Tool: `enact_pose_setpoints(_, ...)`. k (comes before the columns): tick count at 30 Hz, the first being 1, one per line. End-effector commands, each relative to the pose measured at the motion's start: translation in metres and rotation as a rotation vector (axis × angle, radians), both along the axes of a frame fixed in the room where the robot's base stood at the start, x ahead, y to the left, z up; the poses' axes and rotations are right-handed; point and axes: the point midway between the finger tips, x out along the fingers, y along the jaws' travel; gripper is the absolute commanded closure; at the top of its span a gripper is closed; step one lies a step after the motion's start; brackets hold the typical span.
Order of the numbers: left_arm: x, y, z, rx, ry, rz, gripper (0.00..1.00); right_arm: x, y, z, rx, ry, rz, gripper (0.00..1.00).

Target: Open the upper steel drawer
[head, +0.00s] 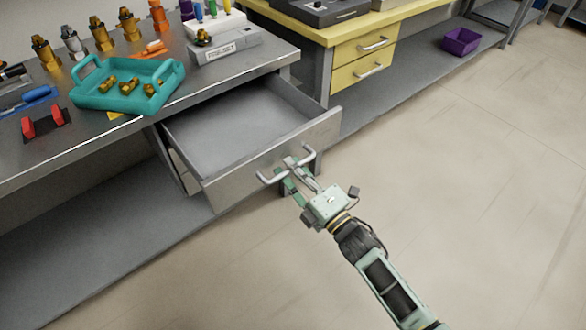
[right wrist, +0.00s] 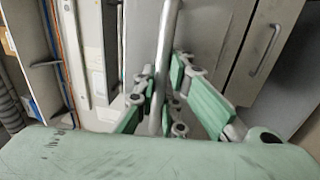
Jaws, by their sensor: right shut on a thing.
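The upper steel drawer (head: 236,113) is pulled well out from under the grey workbench in the head view. Its inside is visible and looks empty. Its bar handle (head: 268,179) is on the front panel (head: 325,131). My right gripper (head: 292,172) is shut on the handle, with its fingers on either side of the bar. In the right wrist view the handle bar (right wrist: 166,60) runs up between the green finger pads of the gripper (right wrist: 160,105). My left gripper is not in view.
A teal tray (head: 84,100) with brass fittings stands on the workbench (head: 100,138) above the drawer. A yellow-drawered bench (head: 350,56) stands behind it. A purple bin (head: 460,41) sits on a low shelf at the back right. The floor on the right is clear.

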Motion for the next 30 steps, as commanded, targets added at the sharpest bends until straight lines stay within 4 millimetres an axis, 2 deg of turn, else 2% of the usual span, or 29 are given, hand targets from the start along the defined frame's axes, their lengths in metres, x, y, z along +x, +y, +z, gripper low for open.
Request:
enact_pose_setpoints(5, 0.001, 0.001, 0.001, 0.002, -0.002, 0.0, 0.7, 0.0, 0.0, -0.001, 0.0, 0.001, -0.001, 1.0)
enact_pose_setpoints(6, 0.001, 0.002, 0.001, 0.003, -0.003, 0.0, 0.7, 0.0, 0.0, -0.001, 0.0, 0.001, -0.001, 0.9)
enact_pose_setpoints(13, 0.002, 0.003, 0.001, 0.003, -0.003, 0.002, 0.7, 0.0, 0.0, 0.0, -0.001, 0.001, 0.0, 0.7)
enact_pose_setpoints(23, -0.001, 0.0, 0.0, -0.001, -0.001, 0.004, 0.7, -0.002, -0.001, -0.001, -0.001, 0.001, 0.0, 0.7)
enact_pose_setpoints(26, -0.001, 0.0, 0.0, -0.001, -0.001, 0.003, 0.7, -0.01, -0.007, -0.004, -0.001, 0.003, -0.001, 0.7)
enact_pose_setpoints(30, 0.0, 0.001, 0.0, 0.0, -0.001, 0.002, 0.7, -0.031, -0.022, -0.009, -0.001, 0.004, -0.001, 0.7)
